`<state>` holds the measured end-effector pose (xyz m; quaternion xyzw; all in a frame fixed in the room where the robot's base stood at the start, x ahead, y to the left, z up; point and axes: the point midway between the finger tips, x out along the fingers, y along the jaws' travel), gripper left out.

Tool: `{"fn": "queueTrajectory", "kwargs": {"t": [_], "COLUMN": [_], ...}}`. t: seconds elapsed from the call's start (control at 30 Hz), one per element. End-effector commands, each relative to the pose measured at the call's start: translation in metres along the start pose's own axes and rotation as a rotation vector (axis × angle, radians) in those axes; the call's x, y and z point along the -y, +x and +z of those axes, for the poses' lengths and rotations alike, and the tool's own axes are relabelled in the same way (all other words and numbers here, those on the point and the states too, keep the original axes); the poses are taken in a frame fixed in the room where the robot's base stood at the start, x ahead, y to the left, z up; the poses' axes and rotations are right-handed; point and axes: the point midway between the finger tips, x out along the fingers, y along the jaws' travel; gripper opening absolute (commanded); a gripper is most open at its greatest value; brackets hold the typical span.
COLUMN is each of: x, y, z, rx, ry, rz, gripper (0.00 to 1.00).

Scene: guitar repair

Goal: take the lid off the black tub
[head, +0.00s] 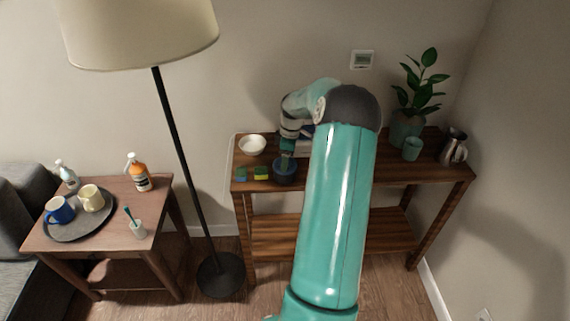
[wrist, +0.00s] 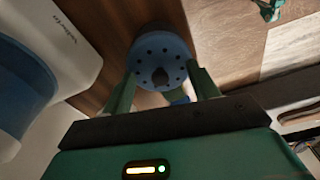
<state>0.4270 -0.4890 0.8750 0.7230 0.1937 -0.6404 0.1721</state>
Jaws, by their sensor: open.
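The dark tub (head: 285,177) stands near the front edge of the wooden console table, with a blue lid on top. In the wrist view the lid (wrist: 148,52) is a round blue disc with a ring of small holes and a dark central knob (wrist: 160,77). My gripper (head: 286,154) is right above the tub, pointing down at it. The tub's body is hidden under the lid there.
On the console table (head: 440,172), a white bowl (head: 253,145) and two small blocks, one green and blue (head: 241,174), one yellow and green (head: 262,173), are left of the tub. A white device (wrist: 70,40) is close beside my gripper. A teal cup (head: 411,149) and metal pitcher (head: 453,147) stand right.

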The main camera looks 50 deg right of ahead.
Motion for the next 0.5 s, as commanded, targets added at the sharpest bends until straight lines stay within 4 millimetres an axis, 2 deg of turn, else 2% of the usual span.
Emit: {"fn": "queueTrajectory", "kwargs": {"t": [0.03, 0.23, 0.37, 0.5], "x": [0.0001, 0.0006, 0.001, 0.0019], "y": [0.0003, 0.0015, 0.0026, 0.0038], "z": [0.0001, 0.0004, 0.0007, 0.0011], "rx": [0.0, 0.0, 0.001, 0.001], "ry": [0.0, 0.0, 0.0, 0.0], "rz": [0.0, -0.002, -0.004, -0.007], "gripper": [0.45, 0.06, 0.0, 0.0]}}
